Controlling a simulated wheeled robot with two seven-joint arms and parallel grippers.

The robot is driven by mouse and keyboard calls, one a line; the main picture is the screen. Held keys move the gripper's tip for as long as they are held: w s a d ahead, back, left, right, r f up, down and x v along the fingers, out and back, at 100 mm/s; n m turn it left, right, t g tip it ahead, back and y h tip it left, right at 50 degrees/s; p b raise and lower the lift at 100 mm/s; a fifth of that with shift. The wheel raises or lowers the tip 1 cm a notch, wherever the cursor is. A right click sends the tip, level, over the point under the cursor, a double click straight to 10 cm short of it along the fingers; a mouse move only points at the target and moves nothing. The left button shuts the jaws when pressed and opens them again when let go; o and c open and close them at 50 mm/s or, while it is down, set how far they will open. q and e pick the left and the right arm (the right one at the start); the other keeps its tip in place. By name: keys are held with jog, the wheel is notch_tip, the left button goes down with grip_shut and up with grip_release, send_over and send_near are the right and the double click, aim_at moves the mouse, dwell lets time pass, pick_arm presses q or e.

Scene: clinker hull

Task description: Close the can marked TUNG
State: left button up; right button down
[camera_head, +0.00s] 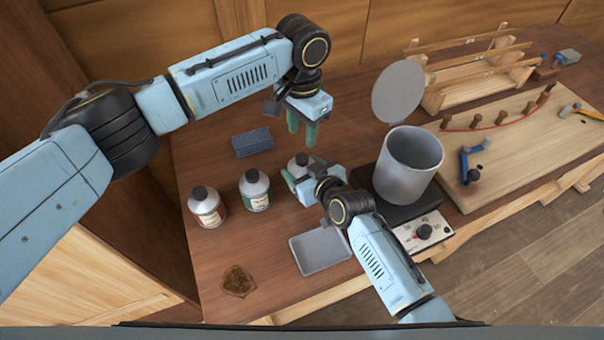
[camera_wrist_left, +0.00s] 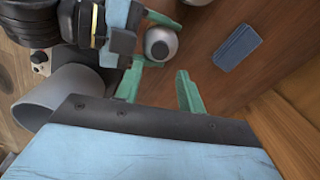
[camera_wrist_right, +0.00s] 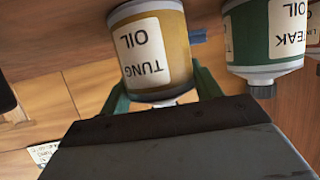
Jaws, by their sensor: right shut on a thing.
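The can marked TUNG (camera_wrist_right: 152,50) has a tan label in the right wrist view. My right gripper (camera_wrist_right: 160,92) is shut around it, one finger on each side. In the head view the can's grey top (camera_head: 299,160) shows behind my right gripper (camera_head: 302,180), which hides most of its body. Its neck looks pale, with no black cap visible on it; the left wrist view shows the can's round top (camera_wrist_left: 161,42) with a dark centre. My left gripper (camera_head: 302,130) is open above and behind the can, apart from it, with nothing visible between its fingers (camera_wrist_left: 160,88).
A green-label can (camera_head: 255,192) and a red-label can (camera_head: 207,207) with black caps stand left. A shallow grey tray (camera_head: 320,252) is in front. A grey pot (camera_head: 410,170) stands right, a round disc (camera_head: 398,92) behind it.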

aim_at(302, 158)
pick_arm(q)
jog(key=shift+n, duration=0.3)
jog(key=shift+f, duration=4)
jog(key=shift+c, duration=0.2)
jog(key=c, duration=0.8)
jog(key=o, duration=1.1)
jog(key=shift+c, duration=0.2)
jog(key=shift+o, duration=0.5)
